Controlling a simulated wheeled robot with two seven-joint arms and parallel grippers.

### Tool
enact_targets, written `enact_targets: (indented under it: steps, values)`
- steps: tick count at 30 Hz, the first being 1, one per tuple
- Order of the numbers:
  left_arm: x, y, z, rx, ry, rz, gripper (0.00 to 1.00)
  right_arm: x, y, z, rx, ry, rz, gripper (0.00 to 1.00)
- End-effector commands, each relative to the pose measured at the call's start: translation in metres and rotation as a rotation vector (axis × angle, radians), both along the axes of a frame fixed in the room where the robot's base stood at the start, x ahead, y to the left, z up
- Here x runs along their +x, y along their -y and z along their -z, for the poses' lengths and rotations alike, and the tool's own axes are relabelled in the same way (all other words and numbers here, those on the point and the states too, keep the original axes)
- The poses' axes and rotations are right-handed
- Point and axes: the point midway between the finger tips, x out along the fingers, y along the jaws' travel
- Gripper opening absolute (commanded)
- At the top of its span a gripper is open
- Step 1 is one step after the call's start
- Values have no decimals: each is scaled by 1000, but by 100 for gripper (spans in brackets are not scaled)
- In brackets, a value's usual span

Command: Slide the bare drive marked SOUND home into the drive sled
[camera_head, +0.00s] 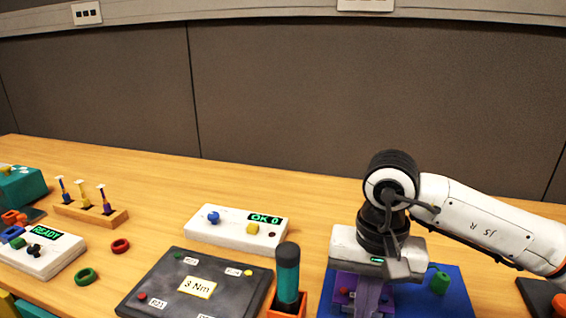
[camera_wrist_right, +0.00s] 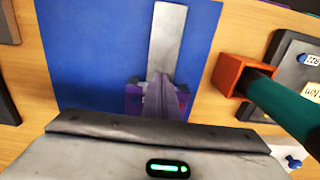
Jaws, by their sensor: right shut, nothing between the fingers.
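My right gripper (camera_wrist_right: 158,100) is shut and empty, pointing down over the blue mat. In the head view the right gripper (camera_head: 372,298) hides much of what is under it. A purple block (camera_wrist_right: 134,97), which looks like the drive sled, sits behind and around the fingertips; I cannot tell whether they touch it. It also shows in the head view (camera_head: 345,283). A flat light grey strip (camera_wrist_right: 168,35) extends from the block across the mat, perhaps the drive or part of the sled. No SOUND mark is readable. My left gripper is out of view.
The blue mat (camera_head: 450,301) also holds a green knob-like piece (camera_head: 440,283). A teal-handled tool stands in an orange holder (camera_head: 287,299) left of the mat. A dark panel (camera_head: 165,278) and white control box (camera_head: 236,232) are farther left. Bare table lies behind the mat.

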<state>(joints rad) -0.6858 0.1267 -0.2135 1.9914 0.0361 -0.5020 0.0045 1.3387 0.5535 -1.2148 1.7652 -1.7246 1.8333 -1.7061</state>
Motion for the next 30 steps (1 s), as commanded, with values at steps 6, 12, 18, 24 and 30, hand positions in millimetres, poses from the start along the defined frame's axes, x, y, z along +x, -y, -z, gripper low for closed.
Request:
enact_targets:
  steps: [6,12,18,24,30]
  values:
    - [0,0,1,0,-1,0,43,3,1,-1,0,1,0,0]
    - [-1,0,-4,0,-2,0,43,2,0,-10,1,1,0,0]
    - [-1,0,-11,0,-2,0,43,0,0,-22,0,2,0,0]
    - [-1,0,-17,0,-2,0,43,-2,-1,-34,1,1,1,0]
    - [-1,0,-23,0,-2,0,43,-3,-1,-46,1,1,0,0]
